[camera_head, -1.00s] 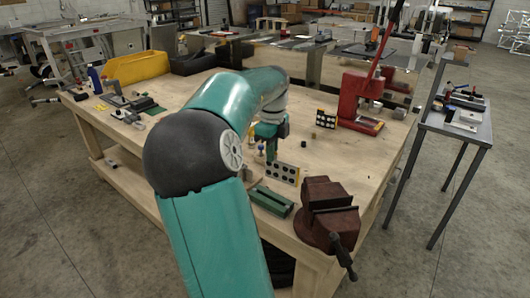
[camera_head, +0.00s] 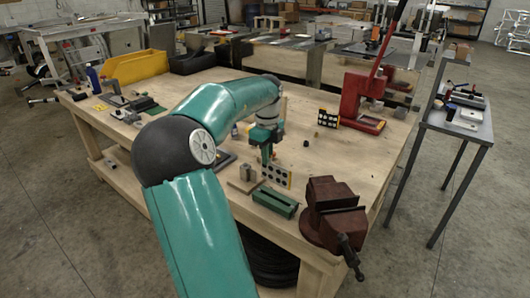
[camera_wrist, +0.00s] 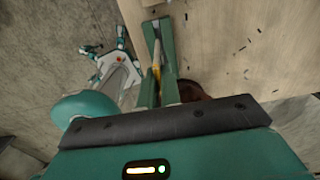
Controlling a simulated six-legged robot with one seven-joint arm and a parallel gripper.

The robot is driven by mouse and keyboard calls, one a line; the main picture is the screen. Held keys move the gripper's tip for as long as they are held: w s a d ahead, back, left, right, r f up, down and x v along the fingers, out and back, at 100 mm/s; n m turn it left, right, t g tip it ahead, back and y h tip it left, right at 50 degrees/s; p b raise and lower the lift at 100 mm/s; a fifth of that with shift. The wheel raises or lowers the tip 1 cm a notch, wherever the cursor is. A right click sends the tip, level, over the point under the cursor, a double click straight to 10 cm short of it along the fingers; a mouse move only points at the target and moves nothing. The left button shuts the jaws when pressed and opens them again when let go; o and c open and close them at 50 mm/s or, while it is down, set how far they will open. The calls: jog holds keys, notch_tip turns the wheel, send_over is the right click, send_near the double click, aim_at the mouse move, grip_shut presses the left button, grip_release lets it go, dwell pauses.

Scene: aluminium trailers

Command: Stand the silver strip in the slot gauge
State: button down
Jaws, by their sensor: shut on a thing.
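In the head view the strip cannot be told from the fingers. A green block with a long groove (camera_head: 275,203), likely the slot gauge, lies at the bench's front edge, in front of and apart from my gripper.
A dark red vise (camera_head: 332,213) stands at the front right corner. A grey block on a wooden base (camera_head: 245,178) is left of the holed plate. The bench's middle right is mostly clear.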

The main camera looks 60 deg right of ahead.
aim_at(267, 177)
jog(key=shift+f, duration=2.4)
jog(key=shift+f, duration=2)
jog(key=c, duration=1.5)
grip_release()
notch_tip(267, 177, up, 14)
jog(key=shift+f, duration=0.1)
